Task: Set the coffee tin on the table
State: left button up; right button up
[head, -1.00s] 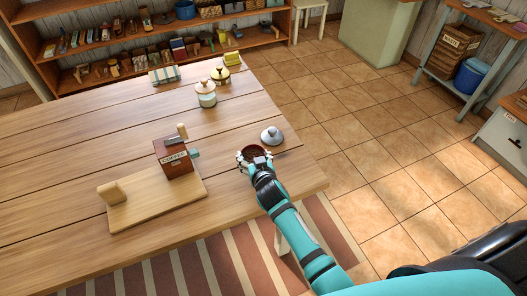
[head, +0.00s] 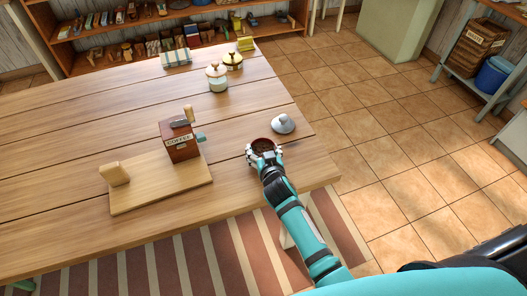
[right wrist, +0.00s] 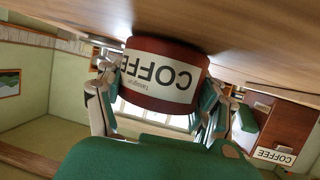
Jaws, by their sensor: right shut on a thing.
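The coffee tin (head: 262,145) is an open, red-brown round tin with dark contents, near the right end of the wooden table (head: 240,195). My right gripper (head: 264,157) is shut on it from the near side. In the right wrist view, which is upside down, the tin (right wrist: 160,98) shows a white COFFEE label between the two fingers (right wrist: 163,105). Its base is at or very close to the tabletop; I cannot tell whether it touches. The tin looks upright. My left gripper is not in view.
A grey domed lid (head: 283,123) lies just beyond the tin. A wooden board (head: 150,190) holds a box labelled COFFEE (head: 180,142) and a wooden block (head: 115,174). Two lidded jars (head: 217,78) stand further back. The tabletop between board and tin is clear.

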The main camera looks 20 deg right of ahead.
jog(key=shift+s+f, duration=0.25)
jog(key=shift+f, duration=0.35)
jog(key=o, duration=1.3)
jog(key=shift+s+f, duration=0.1)
jog(key=shift+f, duration=0.1)
jog(key=shift+o, duration=0.2)
jog(key=shift+r+p, duration=0.4)
jog(key=shift+r, duration=0.2)
jog(key=shift+s, duration=0.15)
jog(key=v, duration=0.7)
jog(key=r+v, duration=0.1)
jog(key=v, duration=0.3)
